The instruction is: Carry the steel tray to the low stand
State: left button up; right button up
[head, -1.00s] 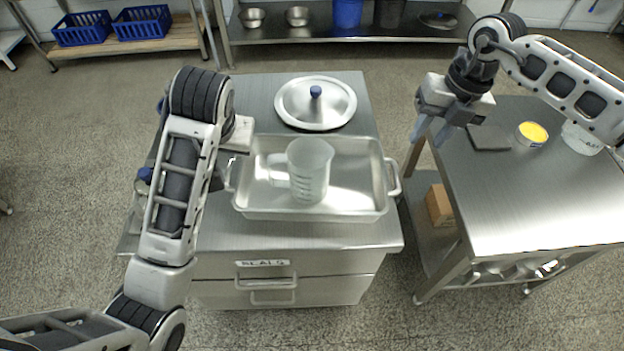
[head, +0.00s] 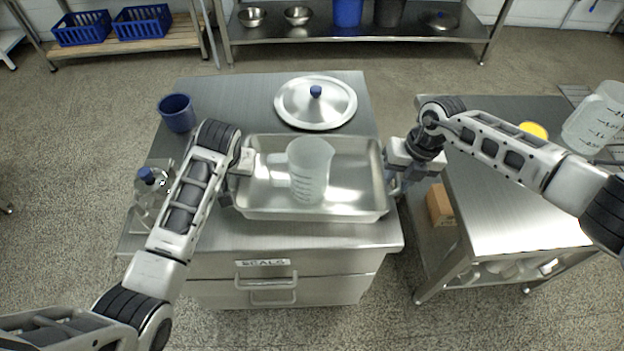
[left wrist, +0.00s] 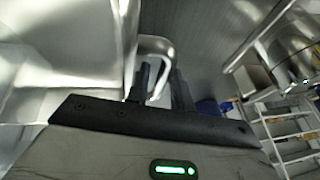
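The steel tray (head: 345,160) lies on the drawer cabinet, with a loop handle at each short side. A translucent measuring jug (head: 311,170) stands in it. My left gripper (head: 228,186) is at the tray's left handle. In the left wrist view its fingers (left wrist: 162,88) are apart, with the handle loop (left wrist: 158,48) between or just beyond them. My right gripper (head: 398,182) is down at the right handle; its fingertips are small and partly hidden, so its grip is unclear. I cannot tell for certain which surface is the low stand.
The steel cabinet (head: 300,236) also carries a lid (head: 316,103), a blue cup (head: 177,113) and a clear bottle (head: 150,195). A steel table (head: 510,210) stands at right, with a large jug (head: 597,118) and a brown box (head: 440,204) below. A floor gap separates them.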

pick_arm(q)
jog(key=c, duration=0.5)
pick_arm(e)
jog(key=c, duration=0.5)
grip_shut()
pick_arm(q)
jog(key=shift+r, duration=0.1)
pick_arm(e)
jog(key=shift+w+r, duration=0.1)
jog(key=shift+r, duration=0.05)
dwell(0.4)
